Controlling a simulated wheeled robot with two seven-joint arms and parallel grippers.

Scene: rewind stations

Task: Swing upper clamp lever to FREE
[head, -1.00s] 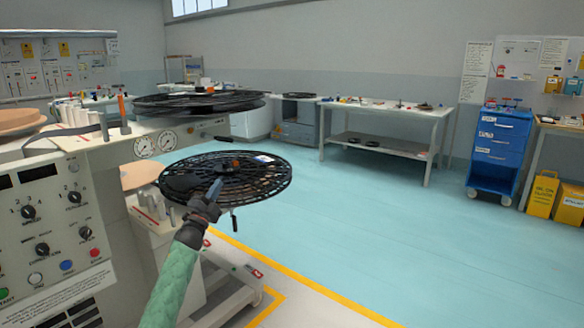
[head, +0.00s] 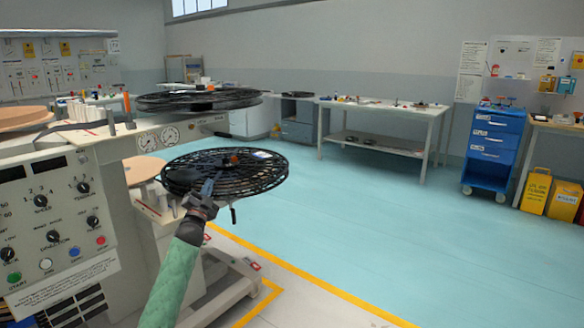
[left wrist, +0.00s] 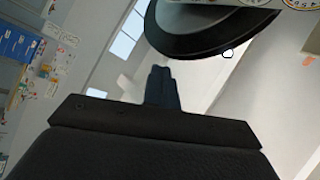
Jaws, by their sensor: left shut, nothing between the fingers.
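The upper black reel (head: 198,100) lies flat above the machine's white arm. My right gripper is out of view.
The machine's control panel (head: 55,215) with knobs and buttons stands at the left. Two round gauges (head: 158,139) sit on its white arm. A workbench (head: 385,110) and a blue drawer cart (head: 494,150) stand farther back. The turquoise floor (head: 400,230) at right is clear.

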